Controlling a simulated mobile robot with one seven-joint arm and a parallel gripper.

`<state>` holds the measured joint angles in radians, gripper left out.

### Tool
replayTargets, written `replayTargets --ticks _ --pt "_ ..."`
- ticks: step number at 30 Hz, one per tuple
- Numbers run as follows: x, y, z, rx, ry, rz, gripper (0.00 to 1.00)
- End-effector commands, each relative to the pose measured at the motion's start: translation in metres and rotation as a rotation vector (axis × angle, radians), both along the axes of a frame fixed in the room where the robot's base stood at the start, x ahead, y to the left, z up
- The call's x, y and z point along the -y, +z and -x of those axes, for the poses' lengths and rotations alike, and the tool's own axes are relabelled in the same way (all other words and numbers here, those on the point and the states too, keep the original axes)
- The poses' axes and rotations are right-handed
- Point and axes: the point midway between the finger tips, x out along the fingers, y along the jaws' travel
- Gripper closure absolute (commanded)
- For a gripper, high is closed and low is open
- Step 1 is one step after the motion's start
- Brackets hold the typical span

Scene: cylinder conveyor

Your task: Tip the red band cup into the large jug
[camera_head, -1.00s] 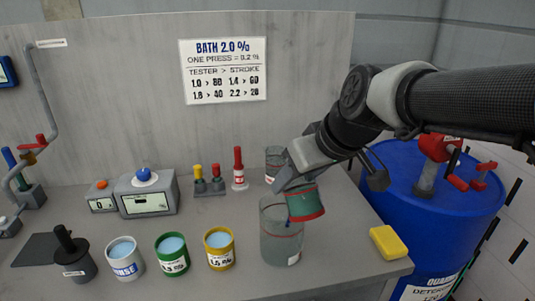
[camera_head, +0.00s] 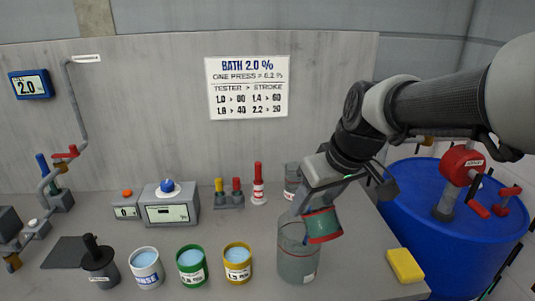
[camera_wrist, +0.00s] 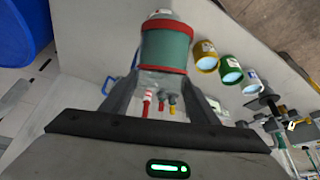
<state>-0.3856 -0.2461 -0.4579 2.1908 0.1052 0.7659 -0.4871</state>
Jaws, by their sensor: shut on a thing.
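The red band cup (camera_head: 322,225) is green with a red rim band. The large jug (camera_head: 297,262) is clear glass and stands upright near the bench's front edge. I cannot tell whether anything is flowing or how much is in the jug. In the wrist view the cup (camera_wrist: 165,50) sits between my fingers, with part of the jug behind it.
Several banded cups stand left of the jug: yellow (camera_head: 237,262), green (camera_head: 191,265) and white (camera_head: 146,267). A yellow sponge (camera_head: 404,265) lies to the right. A blue drum (camera_head: 440,225) stands beyond the bench. Another glass vessel (camera_head: 292,178) stands behind the jug.

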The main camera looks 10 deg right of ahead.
Motion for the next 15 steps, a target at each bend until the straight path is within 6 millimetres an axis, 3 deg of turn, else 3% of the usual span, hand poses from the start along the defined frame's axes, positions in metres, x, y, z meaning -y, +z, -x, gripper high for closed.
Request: replayTargets --ticks 15 --pt "-0.0007 0.0046 -0.0027 -0.069 0.0 0.026 0.86"
